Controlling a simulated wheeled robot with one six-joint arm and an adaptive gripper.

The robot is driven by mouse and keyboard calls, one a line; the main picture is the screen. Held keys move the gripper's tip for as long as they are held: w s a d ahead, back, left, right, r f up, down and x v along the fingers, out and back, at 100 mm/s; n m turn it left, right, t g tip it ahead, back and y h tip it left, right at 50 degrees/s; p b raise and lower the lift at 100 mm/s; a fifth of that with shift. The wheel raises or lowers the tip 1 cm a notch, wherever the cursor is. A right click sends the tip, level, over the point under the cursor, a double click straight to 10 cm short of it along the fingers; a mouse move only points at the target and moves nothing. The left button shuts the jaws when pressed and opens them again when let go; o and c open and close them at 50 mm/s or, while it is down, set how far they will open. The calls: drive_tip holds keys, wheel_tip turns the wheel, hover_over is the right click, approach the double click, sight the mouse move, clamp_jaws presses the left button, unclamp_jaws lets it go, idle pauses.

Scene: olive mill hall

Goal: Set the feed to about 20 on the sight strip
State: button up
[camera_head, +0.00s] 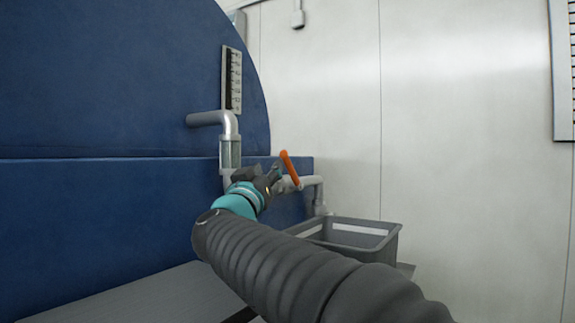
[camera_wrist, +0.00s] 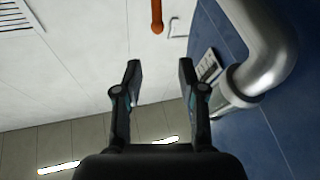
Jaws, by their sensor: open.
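The orange lever (camera_head: 289,168) sits on the grey pipe right of the blue machine, tilted with its upper end to the left. In the wrist view, the orange lever (camera_wrist: 156,14) enters from the top edge, ahead of the fingertips and apart from them. My gripper (camera_head: 274,174) is close to the lever in the head view; contact cannot be told there. In the wrist view, my gripper (camera_wrist: 159,68) is open with nothing between its fingers. The sight strip (camera_head: 233,80) is a pale upright scale with dark marks on the blue machine; its numbers are too small to read.
A clear sight tube (camera_head: 230,153) stands in the pipe below the strip. A grey crate (camera_head: 372,238) lies below the pipe, partly hidden by my arm. The blue machine (camera_head: 110,80) fills the left. The pale wall (camera_head: 450,130) behind is mostly bare.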

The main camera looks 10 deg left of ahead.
sight(287, 166)
drive_tip(key=w, duration=0.4)
drive_tip(key=w+d, duration=0.1)
drive_tip(key=w, duration=0.3)
drive_tip(key=w+p, duration=0.1)
drive_tip(key=w, duration=0.3)
drive_tip(key=shift+w+d+r, duration=0.15)
drive_tip(key=shift+d+r, duration=0.1)
drive_tip(key=shift+x, duration=0.8)
clamp_jaws()
